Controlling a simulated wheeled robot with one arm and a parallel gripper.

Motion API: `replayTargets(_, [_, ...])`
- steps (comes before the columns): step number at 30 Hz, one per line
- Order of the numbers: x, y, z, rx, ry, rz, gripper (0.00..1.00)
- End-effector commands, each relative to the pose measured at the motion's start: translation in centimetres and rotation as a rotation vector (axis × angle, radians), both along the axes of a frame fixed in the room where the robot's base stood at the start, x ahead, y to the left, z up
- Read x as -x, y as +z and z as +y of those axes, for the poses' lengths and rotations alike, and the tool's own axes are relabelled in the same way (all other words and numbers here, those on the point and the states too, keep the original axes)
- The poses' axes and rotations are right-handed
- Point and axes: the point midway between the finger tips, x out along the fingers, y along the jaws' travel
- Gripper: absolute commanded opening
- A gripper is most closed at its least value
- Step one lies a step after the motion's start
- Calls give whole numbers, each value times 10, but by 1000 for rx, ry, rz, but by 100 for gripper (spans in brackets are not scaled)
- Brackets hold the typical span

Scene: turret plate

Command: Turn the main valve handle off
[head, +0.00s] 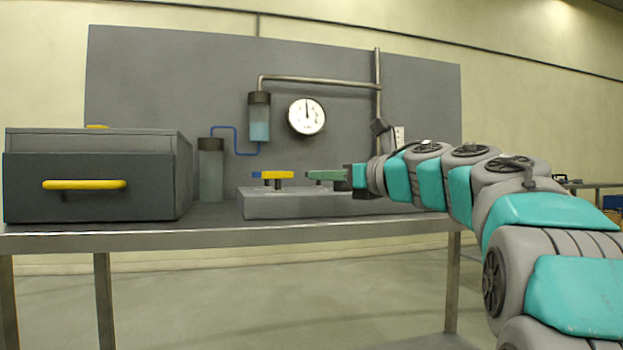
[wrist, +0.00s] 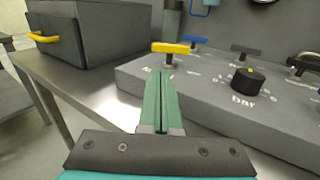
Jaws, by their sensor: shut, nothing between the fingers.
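A yellow T-shaped handle (head: 277,174) stands on a short post at the left end of the grey plate (head: 262,207). In the wrist view the yellow handle (wrist: 171,47) lies crosswise just beyond my fingertips, with partly hidden lettering beside its post that seems to start with "MA". My gripper (head: 309,175) is shut and empty, its green fingers pressed together. In the head view a small gap shows between fingertips and yellow handle. In the wrist view my gripper (wrist: 161,73) points at the handle's post; I cannot tell whether it touches.
A grey drawer box (head: 90,185) stands left. A gauge (head: 306,116) and pipes are behind. The bench front edge (head: 150,238) is clear.

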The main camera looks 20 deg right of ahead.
Motion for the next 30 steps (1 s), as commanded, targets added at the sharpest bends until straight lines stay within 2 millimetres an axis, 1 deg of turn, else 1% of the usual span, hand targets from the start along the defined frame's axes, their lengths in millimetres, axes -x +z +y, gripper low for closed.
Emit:
replayTargets(3, [-21, -1, 11, 0, 1, 2, 0])
replayTargets(9, [-55, 0, 32, 1, 2, 0, 0])
replayTargets(12, [-72, -1, 40, -1, 0, 0, 0])
replayTargets(15, [-84, 0, 48, 0, 1, -1, 0])
replayTargets(21, [-102, -1, 58, 0, 0, 1, 0])
replayTargets(30, [-107, 0, 60, 0, -3, -1, 0])
